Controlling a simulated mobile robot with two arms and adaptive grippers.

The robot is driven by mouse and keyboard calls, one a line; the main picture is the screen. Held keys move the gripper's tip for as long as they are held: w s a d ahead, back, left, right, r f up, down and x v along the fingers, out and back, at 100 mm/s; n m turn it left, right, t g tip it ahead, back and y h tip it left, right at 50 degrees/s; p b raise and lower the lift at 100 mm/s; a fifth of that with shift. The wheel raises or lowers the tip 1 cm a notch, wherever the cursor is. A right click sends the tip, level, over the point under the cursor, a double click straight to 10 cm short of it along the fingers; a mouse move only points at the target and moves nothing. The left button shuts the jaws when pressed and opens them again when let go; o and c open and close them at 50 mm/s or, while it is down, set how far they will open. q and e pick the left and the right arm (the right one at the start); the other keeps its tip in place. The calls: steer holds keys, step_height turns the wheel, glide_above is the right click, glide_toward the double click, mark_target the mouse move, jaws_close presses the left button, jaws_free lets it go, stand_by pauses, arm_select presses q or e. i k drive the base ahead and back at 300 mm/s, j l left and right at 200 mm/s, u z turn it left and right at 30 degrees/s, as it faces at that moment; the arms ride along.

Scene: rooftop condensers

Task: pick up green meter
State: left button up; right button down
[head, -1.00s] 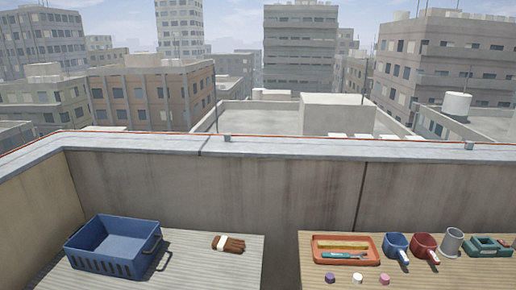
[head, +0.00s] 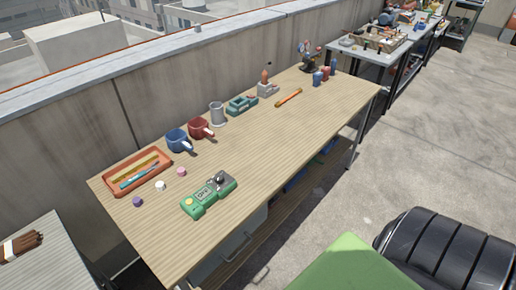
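The green meter (head: 209,195) lies on the wooden workbench (head: 245,150), close to its front edge, in the head view. It has a light display face and a dark, rounded part at its right end. Nothing touches it from above, and it is in full view. Neither of my grippers shows in the head view.
Left of the meter are small purple, white and pink pieces (head: 160,186) and an orange tray (head: 137,173). Behind it stand a blue mug (head: 177,141), a red mug (head: 199,128) and a grey cup (head: 217,114). A wall backs the bench; open floor (head: 420,150) lies right.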

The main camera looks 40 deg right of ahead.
mark_target(207, 195)
steer(key=z, duration=0.8)
